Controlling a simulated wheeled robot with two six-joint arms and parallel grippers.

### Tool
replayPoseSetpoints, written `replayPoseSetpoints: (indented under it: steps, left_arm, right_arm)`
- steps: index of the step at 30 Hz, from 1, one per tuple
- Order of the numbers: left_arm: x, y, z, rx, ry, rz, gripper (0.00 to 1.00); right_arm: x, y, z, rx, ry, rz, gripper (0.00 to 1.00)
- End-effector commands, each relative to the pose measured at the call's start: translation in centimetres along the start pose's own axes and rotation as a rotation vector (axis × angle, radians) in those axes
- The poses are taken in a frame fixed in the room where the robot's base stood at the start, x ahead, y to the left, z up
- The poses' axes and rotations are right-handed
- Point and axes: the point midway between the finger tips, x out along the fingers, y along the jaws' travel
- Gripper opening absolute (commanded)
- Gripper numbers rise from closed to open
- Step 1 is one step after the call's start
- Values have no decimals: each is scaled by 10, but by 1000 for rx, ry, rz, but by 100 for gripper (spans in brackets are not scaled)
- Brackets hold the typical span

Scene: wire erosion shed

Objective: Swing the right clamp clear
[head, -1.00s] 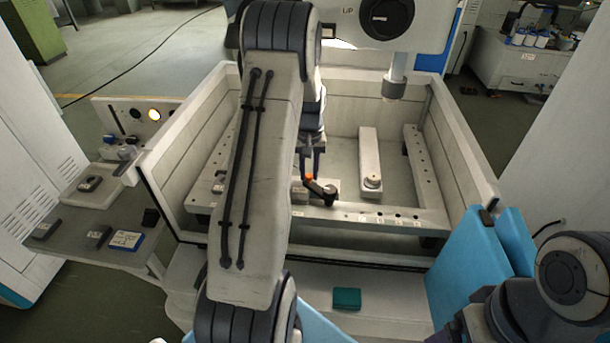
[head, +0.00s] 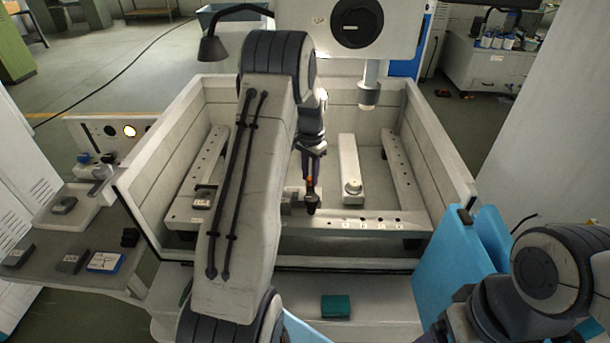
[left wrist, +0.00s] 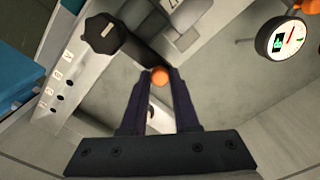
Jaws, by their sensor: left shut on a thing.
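The right clamp is a dark arm with a black knob (head: 312,207) at its near end, on the front rail of the tank. In the left wrist view the black knob (left wrist: 101,33) is at upper left, and the orange tip (left wrist: 159,76) is between my fingers. My left gripper (head: 310,176) reaches down into the tank and is shut on the orange-tipped end. The clamp arm now points from the knob away into the tank. A grey block (head: 292,202) sits left of the knob. My right gripper is out of view.
The front rail (head: 380,220) has several holes and labels. A pale bar with a round top piece (head: 352,187) lies right of the clamp. The tank's right wall (head: 440,145) stands beyond. A round dial (left wrist: 283,40) shows in the left wrist view.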

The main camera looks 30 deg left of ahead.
Motion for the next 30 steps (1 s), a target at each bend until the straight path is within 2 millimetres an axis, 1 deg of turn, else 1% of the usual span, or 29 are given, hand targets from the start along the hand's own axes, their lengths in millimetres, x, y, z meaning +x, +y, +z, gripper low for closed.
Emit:
replayPoseSetpoints:
  steps: [1,9,23,24,25,26,30]
  left_arm:
    - [-1,0,-3,21,5,-3,0]
    - [-2,5,-7,90,6,-3,0]
    - [-2,6,-8,100,7,-3,0]
    - [-2,6,-8,100,7,-3,40]
    - [-2,6,-8,100,6,-3,52]
    - [-2,6,-7,100,6,-3,59]
    - [-1,6,-6,99,4,-2,59]
  right_arm:
    - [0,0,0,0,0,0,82]
    - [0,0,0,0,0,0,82]
    - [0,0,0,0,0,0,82]
    - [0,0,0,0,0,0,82]
    - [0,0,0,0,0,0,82]
    - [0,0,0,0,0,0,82]
    - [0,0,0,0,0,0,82]
